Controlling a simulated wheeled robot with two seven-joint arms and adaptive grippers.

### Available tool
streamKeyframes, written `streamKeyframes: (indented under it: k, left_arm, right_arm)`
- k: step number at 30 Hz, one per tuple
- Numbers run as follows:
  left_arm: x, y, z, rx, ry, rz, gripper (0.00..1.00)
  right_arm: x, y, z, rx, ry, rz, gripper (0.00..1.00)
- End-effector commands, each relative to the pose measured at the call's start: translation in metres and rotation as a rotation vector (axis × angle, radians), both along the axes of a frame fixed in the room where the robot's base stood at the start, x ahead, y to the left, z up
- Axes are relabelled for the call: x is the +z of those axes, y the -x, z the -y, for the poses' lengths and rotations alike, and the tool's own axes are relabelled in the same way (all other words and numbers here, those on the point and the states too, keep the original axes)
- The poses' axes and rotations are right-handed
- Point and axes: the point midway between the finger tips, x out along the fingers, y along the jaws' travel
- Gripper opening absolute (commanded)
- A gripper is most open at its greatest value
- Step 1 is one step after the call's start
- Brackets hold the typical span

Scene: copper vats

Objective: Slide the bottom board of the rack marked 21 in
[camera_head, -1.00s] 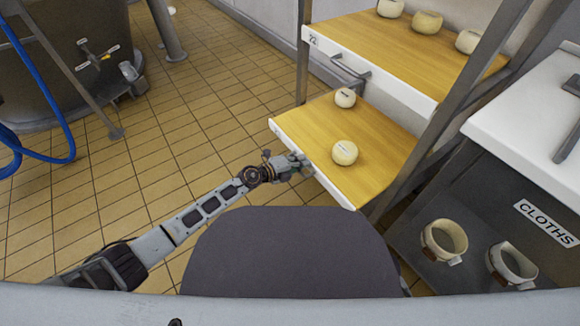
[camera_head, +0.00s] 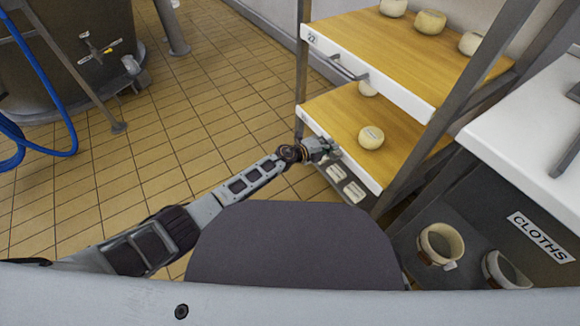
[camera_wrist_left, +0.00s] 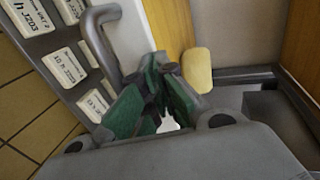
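The bottom board (camera_head: 345,115) is a wooden shelf with a white front edge, low in a grey metal rack. Two round pale cheeses (camera_head: 371,137) sit on it, the rear one partly hidden under the upper board. The upper board's tag (camera_head: 313,40) seems to read 22; I see no 21. My left gripper (camera_head: 328,147) is at the bottom board's front edge. In the left wrist view its green fingers (camera_wrist_left: 162,72) are closed together against or very near the white front (camera_wrist_left: 128,35), beside the grey handle (camera_wrist_left: 97,30). Contact is hard to tell. My right gripper is not in view.
The upper board (camera_head: 400,50) holds several cheeses and has a grey handle. Below the bottom board are white labels (camera_head: 355,191). A white counter (camera_head: 530,130) with a CLOTHS sign stands right. A vat (camera_head: 65,60) and blue hose are left. Tiled floor between is clear.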

Motion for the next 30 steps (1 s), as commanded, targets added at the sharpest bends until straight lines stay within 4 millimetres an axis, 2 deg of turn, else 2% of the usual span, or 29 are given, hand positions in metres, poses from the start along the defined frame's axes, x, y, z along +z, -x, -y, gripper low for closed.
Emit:
streamKeyframes:
  k: [20,30]
  left_arm:
    - [0.000,-0.004,0.005,0.000,-0.001,0.001,0.00]
    - [0.000,-0.003,-0.008,0.000,-0.002,-0.001,0.00]
  right_arm:
    - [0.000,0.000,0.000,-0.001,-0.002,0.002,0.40]
    - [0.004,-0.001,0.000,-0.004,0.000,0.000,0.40]
